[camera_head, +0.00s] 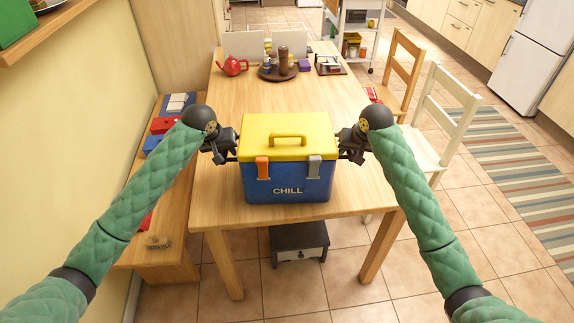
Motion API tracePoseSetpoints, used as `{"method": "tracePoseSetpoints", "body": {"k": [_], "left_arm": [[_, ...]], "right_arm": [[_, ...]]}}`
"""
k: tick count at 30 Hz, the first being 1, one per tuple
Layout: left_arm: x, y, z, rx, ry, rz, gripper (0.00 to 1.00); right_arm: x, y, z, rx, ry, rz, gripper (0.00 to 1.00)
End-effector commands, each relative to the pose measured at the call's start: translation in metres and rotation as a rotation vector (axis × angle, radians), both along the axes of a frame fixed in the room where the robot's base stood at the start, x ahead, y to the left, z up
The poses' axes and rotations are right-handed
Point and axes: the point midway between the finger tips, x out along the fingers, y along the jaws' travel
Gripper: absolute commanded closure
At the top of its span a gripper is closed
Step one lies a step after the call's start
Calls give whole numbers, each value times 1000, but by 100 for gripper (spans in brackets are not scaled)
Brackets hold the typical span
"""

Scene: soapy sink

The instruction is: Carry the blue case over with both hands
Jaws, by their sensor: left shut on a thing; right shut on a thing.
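The blue case (288,184) has a yellow lid with a yellow handle, an orange latch, a grey latch and the word CHILL on its front. It is upright at the near end of the wooden table (225,204); I cannot tell whether it rests on the top or is slightly above it. My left gripper (233,153) is shut on the case at its upper left side. My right gripper (341,152) is shut on it at its upper right side. The fingertips are partly hidden against the case.
A red teapot (233,66), a dark round tray with bottles (278,72) and a small rack (330,65) stand at the table's far end. A bench (165,245) runs along the left. A white chair (440,120) and a wooden chair (400,75) stand on the right. The middle tabletop is clear.

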Motion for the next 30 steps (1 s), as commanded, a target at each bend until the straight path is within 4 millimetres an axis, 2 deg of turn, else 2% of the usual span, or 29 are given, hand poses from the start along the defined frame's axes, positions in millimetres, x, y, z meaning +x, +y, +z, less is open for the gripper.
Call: {"method": "tracePoseSetpoints", "body": {"k": [8,22,30], "left_arm": [[1,1,12,0,-2,1,100],[1,1,43,1,-2,2,100],[1,1,51,1,-2,2,100]], "right_arm": [[0,-1,11,0,-2,-2,100],[0,-1,43,0,-2,-2,100],[1,-1,51,-1,-1,-1,100]]}}
